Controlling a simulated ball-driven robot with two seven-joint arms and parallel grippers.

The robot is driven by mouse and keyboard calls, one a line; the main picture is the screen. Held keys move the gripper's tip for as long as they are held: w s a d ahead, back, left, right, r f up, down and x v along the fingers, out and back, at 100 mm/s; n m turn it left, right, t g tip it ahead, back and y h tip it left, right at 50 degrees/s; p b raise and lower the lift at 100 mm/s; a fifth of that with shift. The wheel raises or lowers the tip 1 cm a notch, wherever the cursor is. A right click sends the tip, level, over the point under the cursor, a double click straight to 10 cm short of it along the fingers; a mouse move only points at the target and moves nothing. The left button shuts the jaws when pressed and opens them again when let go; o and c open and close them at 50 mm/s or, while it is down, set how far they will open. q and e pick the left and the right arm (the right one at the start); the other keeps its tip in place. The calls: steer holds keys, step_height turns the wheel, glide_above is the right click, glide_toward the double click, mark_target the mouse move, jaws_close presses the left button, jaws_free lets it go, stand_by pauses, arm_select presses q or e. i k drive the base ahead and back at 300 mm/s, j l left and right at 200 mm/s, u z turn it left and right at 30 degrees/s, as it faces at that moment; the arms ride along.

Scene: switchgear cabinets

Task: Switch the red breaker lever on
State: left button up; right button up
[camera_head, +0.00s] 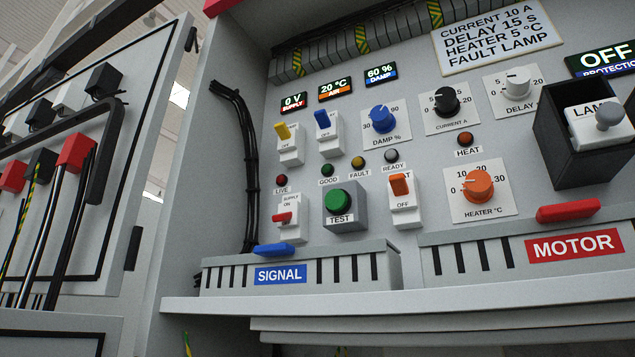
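The red breaker lever (283,217) sticks out from a white breaker body (291,232) at the lower left of the panel. The words SUPPLY and ON are printed above the lever, and the lever sits below them. A small display (293,103) at the upper left of the panel reads 0 V SUPPLY. The LIVE lamp (281,180) just above the breaker is dark red and looks unlit. Neither of my grippers is in the view.
A green TEST button (338,201) and an orange-lever breaker (400,185) stand to the right. The SIGNAL duct with its blue handle (273,250) lies just below the red breaker. Black cables (250,150) run down at the left. An open door (75,170) stands further left.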

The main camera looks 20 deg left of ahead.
mark_target(280, 217)
steer(key=l+u, duration=0.1)
steer(key=u, duration=0.65)
steer(key=i+l, duration=0.05)
